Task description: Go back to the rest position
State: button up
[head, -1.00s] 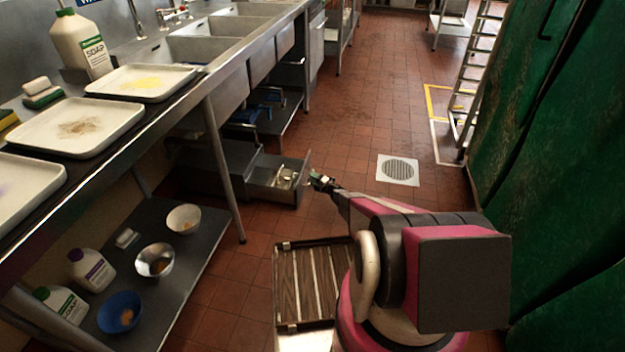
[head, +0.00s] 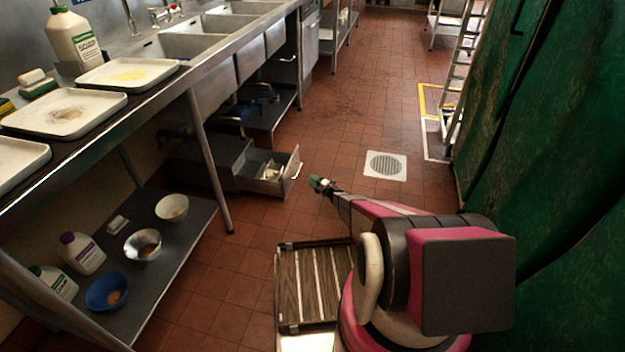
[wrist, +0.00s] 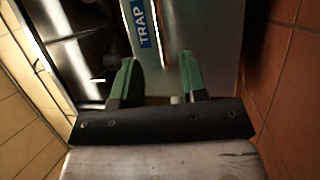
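My gripper (wrist: 158,82) shows in the wrist view with its two green fingers apart and nothing between them. In the head view my gripper (head: 321,185) is small, at the end of my pink and grey arm, low over the tiled floor. It is just right of an open grey drawer (head: 287,185) and appears apart from it. In the wrist view, a grey box with a blue TRAP label (wrist: 146,24) lies beyond the fingers.
The sink counter with trays (head: 110,72) runs along the left. Its lower shelf (head: 185,240) holds bowls and bottles. A green curtain (head: 520,150) hangs on the right, beside a ladder (head: 463,75). The tiled floor around the drain (head: 385,165) is clear.

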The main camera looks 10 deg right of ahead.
jog(key=s+d+r+m+h, duration=0.3)
jog(key=r+m+h, duration=0.2)
jog(key=r, duration=0.3)
jog(key=s+d+r+m+g+h, duration=0.1)
jog(key=s+d+r+m+h, duration=0.2)
jog(key=r+m+h, duration=0.45)
jog(key=s+d+r+m+h, duration=0.2)
jog(key=s+d+r+m, duration=0.15)
jog(key=r, duration=0.55)
jog(key=s+a+r+m+g, duration=0.1)
jog(key=s+r+m+g, duration=0.2)
jog(key=s, duration=0.9)
jog(key=s+a+r+m+g, duration=0.2)
jog(key=s+r+m+g, duration=0.2)
jog(key=s+r, duration=0.5)
jog(key=s+a+r+m+g, duration=0.1)
jog(key=s+r+m+g, duration=0.2)
jog(key=s, duration=1.3)
notch_tip(320, 180, up, 4)
jog(key=g, duration=0.2)
jog(key=shift+s+a+m+g, duration=0.15)
jog(key=shift+s+m+g, duration=0.15)
jog(key=shift+s, duration=0.1)
